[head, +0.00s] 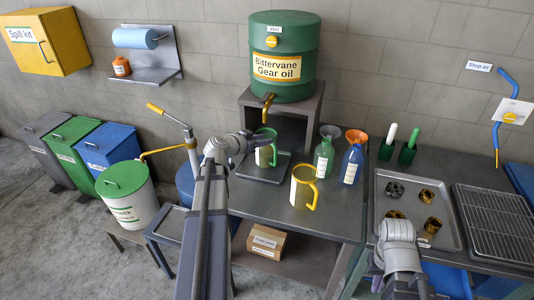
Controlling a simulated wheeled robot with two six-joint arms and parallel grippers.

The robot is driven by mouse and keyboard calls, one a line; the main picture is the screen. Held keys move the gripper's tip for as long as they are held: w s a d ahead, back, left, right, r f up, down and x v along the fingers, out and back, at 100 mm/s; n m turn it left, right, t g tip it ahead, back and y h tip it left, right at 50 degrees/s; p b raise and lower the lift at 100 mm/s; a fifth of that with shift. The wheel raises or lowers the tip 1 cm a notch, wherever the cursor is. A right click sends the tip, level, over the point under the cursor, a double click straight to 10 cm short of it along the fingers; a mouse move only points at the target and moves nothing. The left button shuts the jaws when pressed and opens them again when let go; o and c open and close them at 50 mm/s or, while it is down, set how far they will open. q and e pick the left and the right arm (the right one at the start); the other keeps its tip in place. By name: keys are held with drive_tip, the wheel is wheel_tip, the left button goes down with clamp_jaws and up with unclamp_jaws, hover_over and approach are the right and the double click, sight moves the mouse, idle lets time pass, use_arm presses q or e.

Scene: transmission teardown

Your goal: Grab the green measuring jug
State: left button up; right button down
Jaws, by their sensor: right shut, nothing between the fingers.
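The green measuring jug (265,155) is a pale cup with a green rim and handle. It stands upright on a dark tray (262,176) below the gear oil drum's yellow tap. My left gripper (254,139) is at the jug's upper left side, by its rim and handle. The fingertips are small and partly hidden there, so I cannot tell whether they are open or shut, or touching it. My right gripper (404,288) is low at the bottom edge of the view, shut and empty, far from the jug.
A yellow-handled jug (303,187) stands in front and to the right. A green bottle (323,158) and blue bottle (351,165) with funnels stand further right. The green drum (284,62) sits on a stand (312,103) behind. A metal tray (381,211) holds several metal parts.

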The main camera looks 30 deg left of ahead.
use_arm(q)
drive_tip(key=b, duration=0.2)
hover_over(268, 152)
drive_tip(key=shift+w+d+f, duration=0.1)
drive_tip(key=shift+d+f, duration=0.05)
drive_tip(key=shift+f, duration=0.35)
drive_tip(key=shift+w+d+f, duration=0.1)
drive_tip(key=shift+d+f, duration=0.05)
drive_tip(key=shift+f, duration=0.35)
drive_tip(key=shift+s, duration=0.1)
clamp_jaws()
drive_tip(key=shift+d, duration=0.1)
